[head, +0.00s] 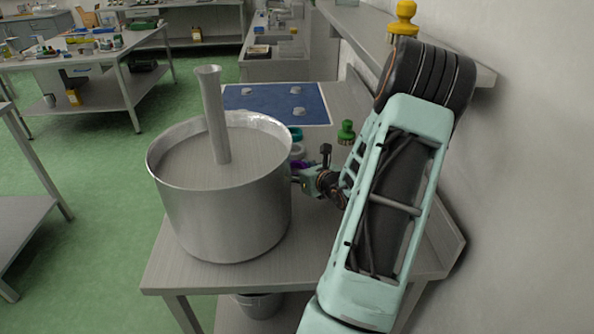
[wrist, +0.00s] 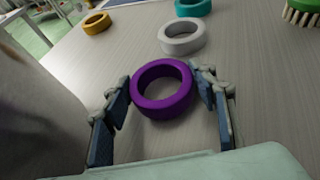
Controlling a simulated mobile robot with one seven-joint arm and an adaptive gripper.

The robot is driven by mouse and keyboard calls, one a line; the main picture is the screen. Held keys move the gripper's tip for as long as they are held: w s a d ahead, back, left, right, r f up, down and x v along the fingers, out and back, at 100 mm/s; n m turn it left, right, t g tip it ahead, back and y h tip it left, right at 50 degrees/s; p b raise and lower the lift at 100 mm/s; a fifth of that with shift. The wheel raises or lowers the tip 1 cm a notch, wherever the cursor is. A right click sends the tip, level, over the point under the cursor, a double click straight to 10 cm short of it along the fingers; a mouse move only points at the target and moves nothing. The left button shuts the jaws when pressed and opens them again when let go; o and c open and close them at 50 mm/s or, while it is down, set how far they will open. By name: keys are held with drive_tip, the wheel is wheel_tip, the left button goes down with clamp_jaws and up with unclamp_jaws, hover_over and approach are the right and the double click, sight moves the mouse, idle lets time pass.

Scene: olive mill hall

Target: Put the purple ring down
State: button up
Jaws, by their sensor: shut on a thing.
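The purple ring (wrist: 162,107) is between the two fingers of my gripper (wrist: 163,98) in the wrist view, and the fingers are shut on its left and right sides. In the head view only a sliver of the purple ring (head: 300,164) shows, behind the big pot's right side and next to my gripper (head: 300,179). The ring is low, close to the steel worktop (wrist: 270,98). I cannot tell whether it touches the surface.
A big steel pot (head: 225,215) with an upright tube stands just left of my gripper. Beyond the ring lie a white ring (wrist: 182,37), a teal ring (wrist: 193,8) and a yellow ring (wrist: 97,23). A green brush (head: 346,132) stands nearby. A wall bounds the right.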

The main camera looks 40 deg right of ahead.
drive_tip(key=shift+f, duration=0.15)
drive_tip(key=o, duration=0.8)
drive_tip(key=shift+f, duration=0.1)
drive_tip(key=o, duration=0.5)
